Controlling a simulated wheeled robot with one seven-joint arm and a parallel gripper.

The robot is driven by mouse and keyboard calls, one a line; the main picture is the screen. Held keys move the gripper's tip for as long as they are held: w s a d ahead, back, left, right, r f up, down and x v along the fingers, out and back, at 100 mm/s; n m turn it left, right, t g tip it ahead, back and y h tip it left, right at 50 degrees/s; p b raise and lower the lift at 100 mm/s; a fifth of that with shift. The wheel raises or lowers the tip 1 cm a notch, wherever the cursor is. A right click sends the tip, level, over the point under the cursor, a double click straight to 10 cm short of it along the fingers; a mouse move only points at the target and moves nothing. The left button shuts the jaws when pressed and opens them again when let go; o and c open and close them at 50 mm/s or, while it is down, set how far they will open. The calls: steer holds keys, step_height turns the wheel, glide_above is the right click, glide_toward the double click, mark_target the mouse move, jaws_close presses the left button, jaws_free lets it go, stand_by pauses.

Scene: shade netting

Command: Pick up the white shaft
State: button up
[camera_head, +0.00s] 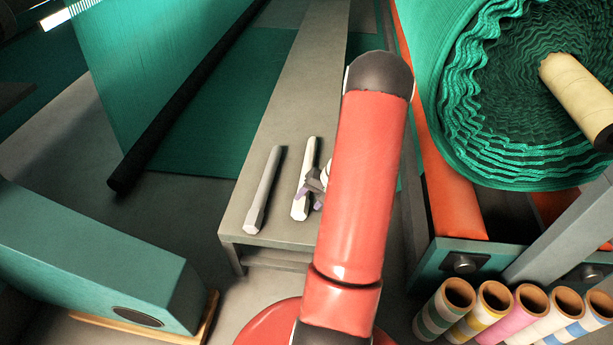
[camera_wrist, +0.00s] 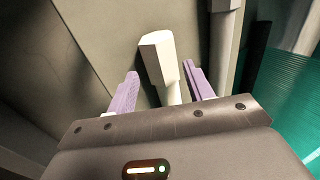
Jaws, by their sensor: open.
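The white shaft (camera_head: 300,205) lies lengthwise on a narrow grey bench (camera_head: 306,80) in the head view. It is faceted, and my red arm stands just to its right. My gripper (camera_head: 316,188) is at the shaft, partly hidden behind my arm. In the wrist view the white shaft (camera_wrist: 158,55) shows its end between the two purple fingers of my open gripper (camera_wrist: 160,72). Gaps show on both sides of the shaft. How deep the fingers reach around it I cannot tell.
A similar grey shaft (camera_head: 264,190) lies parallel on the bench, left of the white one; it also shows in the wrist view (camera_wrist: 223,55). A large green netting roll (camera_head: 450,100) stands right. Several cardboard tubes (camera_head: 443,308) are at lower right. A teal box (camera_head: 90,265) is at left.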

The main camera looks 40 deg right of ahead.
mark_target(304, 204)
steer(key=x, duration=0.3)
steer(key=shift+a+f, duration=0.1)
steer(key=shift+a, duration=0.05)
steer(key=shift+c, duration=0.3)
jaws_close()
